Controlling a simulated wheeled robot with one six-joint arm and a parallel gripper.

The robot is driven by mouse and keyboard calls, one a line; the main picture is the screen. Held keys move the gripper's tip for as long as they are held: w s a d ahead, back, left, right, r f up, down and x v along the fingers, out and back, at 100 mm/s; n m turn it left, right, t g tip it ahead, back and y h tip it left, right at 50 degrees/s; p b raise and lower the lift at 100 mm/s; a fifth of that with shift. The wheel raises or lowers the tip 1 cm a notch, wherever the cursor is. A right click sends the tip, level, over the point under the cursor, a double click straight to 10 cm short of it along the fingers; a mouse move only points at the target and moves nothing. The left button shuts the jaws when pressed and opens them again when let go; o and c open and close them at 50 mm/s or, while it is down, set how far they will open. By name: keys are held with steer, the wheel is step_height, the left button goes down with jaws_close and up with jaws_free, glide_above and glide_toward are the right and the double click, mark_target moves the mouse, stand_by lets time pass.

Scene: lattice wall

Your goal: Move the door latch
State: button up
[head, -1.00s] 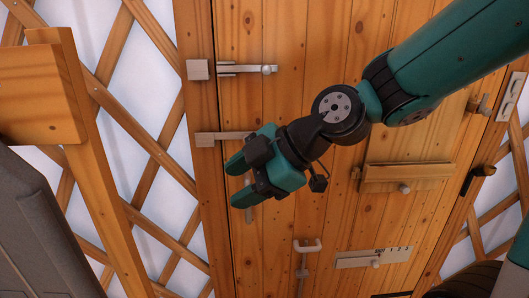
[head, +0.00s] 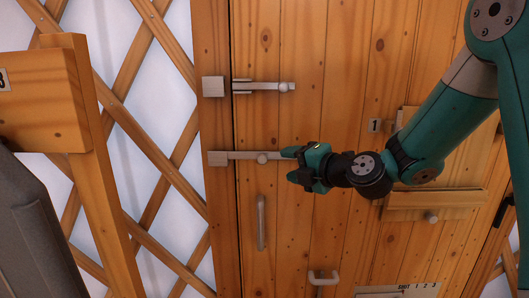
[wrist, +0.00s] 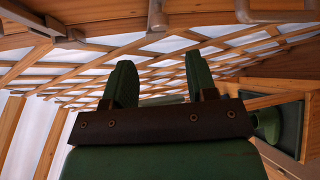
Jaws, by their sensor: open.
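Two metal latches sit on the left edge of the wooden door (head: 330,50). The upper latch (head: 262,86) is a horizontal bar with a round knob, its end near a square block on the frame. The lower latch (head: 245,155) is a thin horizontal bar with a round knob, reaching to a block on the frame. My gripper (head: 288,164) is open at the right end of the lower bar, fingers pointing left. I cannot tell whether it touches the bar. In the wrist view the two fingers (wrist: 160,80) stand apart with nothing clearly between them.
A vertical door handle (head: 260,222) is below the lower latch. A hook-like fitting (head: 322,278) is lower down, and a wooden shelf-like panel (head: 455,200) is at right. A wooden post (head: 95,180) and lattice wall (head: 150,90) stand at left.

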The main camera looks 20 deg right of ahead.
mark_target(265, 160)
steer(key=p+x, duration=0.4)
steer(key=x, duration=0.6)
steer(key=shift+w+a, duration=0.1)
steer(key=shift+w, duration=0.1)
